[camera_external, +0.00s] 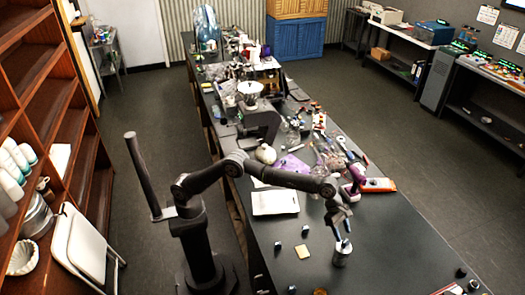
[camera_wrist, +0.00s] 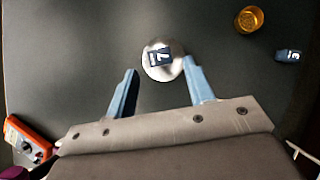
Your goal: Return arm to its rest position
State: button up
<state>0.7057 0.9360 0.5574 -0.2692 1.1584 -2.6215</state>
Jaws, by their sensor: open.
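My gripper (camera_external: 340,226) is extended over the near part of the dark bench, pointing down. Its two blue fingers are spread apart with nothing between them in the wrist view (camera_wrist: 160,67). A round silver canister (camera_external: 341,256) stands upright on the bench just under the fingertips. It also shows in the wrist view (camera_wrist: 172,72), just beyond the fingers, with a dark block marked 7 (camera_wrist: 159,57) on its top. The right fingertip overlaps the canister's edge in that view; I cannot tell whether they touch.
An amber cup (camera_wrist: 249,19) and a dark block marked 3 (camera_wrist: 288,56) sit nearby. Shelves (camera_external: 50,90) stand left.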

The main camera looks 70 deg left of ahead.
jog(key=v, duration=0.8)
jog(key=x, duration=1.2)
jog(key=shift+f, duration=0.4)
jog(key=r, duration=0.5)
jog(key=shift+s+d+r, duration=0.1)
jog(key=shift+s+d, duration=0.05)
jog(key=shift+s, duration=0.25)
jog(key=s+d+r, duration=0.3)
jog(key=s+r, duration=0.3)
jog(key=s, duration=0.5)
jog(key=s+f+m+g, duration=0.2)
jog(key=s+f+m, duration=0.4)
jog(key=s+f, duration=0.6)
jog(key=w+f, duration=0.2)
jog(key=w, duration=0.2)
jog(key=w+a+f, duration=0.1)
jog(key=w+f, duration=0.1)
jog(key=w, duration=0.2)
jog(key=w+f, duration=0.3)
jog(key=w, duration=0.1)
jog(key=shift+a, duration=0.25)
jog(key=shift+f, duration=0.65)
jog(key=shift+o, duration=0.4)
